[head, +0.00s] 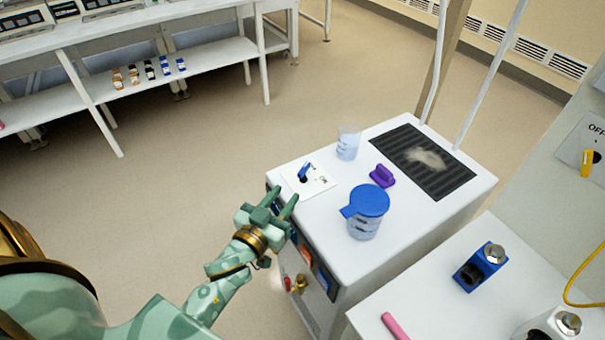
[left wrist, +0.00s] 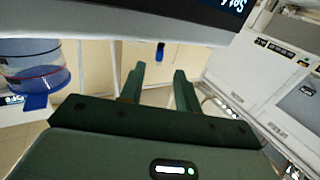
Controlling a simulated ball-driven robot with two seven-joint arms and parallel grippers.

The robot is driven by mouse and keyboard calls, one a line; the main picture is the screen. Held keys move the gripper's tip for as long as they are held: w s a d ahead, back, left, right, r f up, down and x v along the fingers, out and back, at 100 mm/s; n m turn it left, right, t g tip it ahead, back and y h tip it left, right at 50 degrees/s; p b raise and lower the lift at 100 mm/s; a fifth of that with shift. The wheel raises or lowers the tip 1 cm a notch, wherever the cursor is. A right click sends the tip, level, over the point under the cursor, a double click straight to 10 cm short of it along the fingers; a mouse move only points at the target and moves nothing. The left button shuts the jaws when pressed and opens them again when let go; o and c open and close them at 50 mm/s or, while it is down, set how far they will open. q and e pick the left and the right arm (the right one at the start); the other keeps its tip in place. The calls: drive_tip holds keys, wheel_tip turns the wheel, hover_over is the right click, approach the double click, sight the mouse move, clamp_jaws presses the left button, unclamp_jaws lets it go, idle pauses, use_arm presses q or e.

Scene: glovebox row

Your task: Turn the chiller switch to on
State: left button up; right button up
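A switch with a blue lever (head: 303,173) stands on a white plate (head: 317,185) at the near left corner of a white cabinet's top (head: 335,207). Small lettering is beside the lever, too small to read surely. The lever leans up and slightly right in the head view. My left gripper (head: 285,193) is open and empty, just left of and nearer than the plate, apart from the lever. In the left wrist view its two fingers (left wrist: 160,78) are spread, with a small blue piece beyond them that may be the lever. My right gripper is not in view.
A blue-lidded jug (head: 366,215), a purple object (head: 382,175), a clear beaker (head: 348,142) and a dark grille (head: 422,160) are on the cabinet top. A yellow-handled switch (head: 587,163) marked OFF is on the right wall. A white table (head: 440,300) adjoins the cabinet.

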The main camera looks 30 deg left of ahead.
sight(299, 177)
use_arm(q)
drive_tip(key=w+b, duration=0.1)
drive_tip(key=w, duration=0.7)
drive_tip(key=shift+w, duration=0.25)
clamp_jaws()
